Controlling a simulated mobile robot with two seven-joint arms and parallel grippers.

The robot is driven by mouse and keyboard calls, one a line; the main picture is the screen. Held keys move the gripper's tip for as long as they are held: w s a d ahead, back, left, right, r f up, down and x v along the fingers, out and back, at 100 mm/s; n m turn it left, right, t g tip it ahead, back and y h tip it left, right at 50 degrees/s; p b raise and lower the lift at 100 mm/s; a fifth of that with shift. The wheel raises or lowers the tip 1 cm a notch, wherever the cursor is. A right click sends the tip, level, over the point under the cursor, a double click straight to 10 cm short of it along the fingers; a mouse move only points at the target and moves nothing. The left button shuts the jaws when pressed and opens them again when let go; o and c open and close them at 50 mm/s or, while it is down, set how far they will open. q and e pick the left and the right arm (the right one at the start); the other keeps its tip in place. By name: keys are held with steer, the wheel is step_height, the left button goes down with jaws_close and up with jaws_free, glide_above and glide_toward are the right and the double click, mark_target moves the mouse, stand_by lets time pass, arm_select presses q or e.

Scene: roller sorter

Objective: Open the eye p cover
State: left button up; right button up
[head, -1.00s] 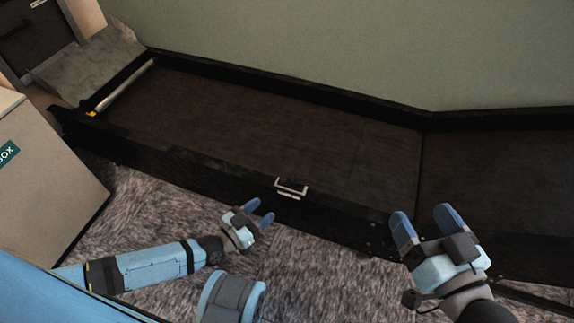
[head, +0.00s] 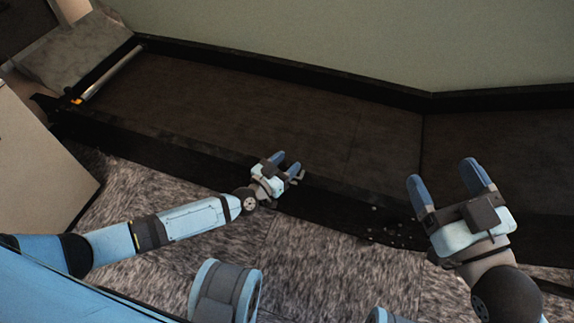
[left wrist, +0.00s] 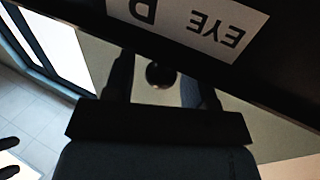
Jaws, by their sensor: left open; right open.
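The eye cover is a small silver-edged fixture (head: 299,176) on the near side wall of the black conveyor. My left gripper (head: 287,163) is at it, open, and hides most of it in the head view. In the left wrist view, a dark round knob-like part (left wrist: 160,75) shows between the open fingers, before a lighter patch. Whether the fingers touch it I cannot tell. A white label (left wrist: 195,22) above it reads EYE and one cut-off letter, upside down. My right gripper (head: 441,172) is open and empty near the conveyor's right part.
The long black conveyor bed (head: 260,105) is empty, with a silver roller (head: 112,73) at its far left end. A pale box (head: 40,165) stands at the left. Grey carpet (head: 320,255) lies clear in front.

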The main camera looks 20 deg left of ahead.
arm_select(q)
steer(key=shift+w+d, duration=0.1)
steer(key=shift+w, duration=0.05)
arm_select(e)
steer(key=shift+r, duration=0.15)
arm_select(q)
jaws_close()
steer(key=shift+r+p, duration=0.25)
steer(key=shift+p, duration=0.05)
step_height(320, 180, up, 5)
steer(key=p, duration=0.6)
step_height(320, 180, up, 6)
steer(key=p, duration=0.6)
steer(key=shift+p, duration=0.35)
arm_select(e)
steer(key=s+a+r+m+t, duration=0.1)
steer(key=s+r+m+t, duration=0.1)
steer(key=r+m, duration=0.3)
steer(key=shift+s+r+h, duration=0.4)
steer(key=shift+s+r, duration=0.2)
steer(key=shift+r, duration=1.35)
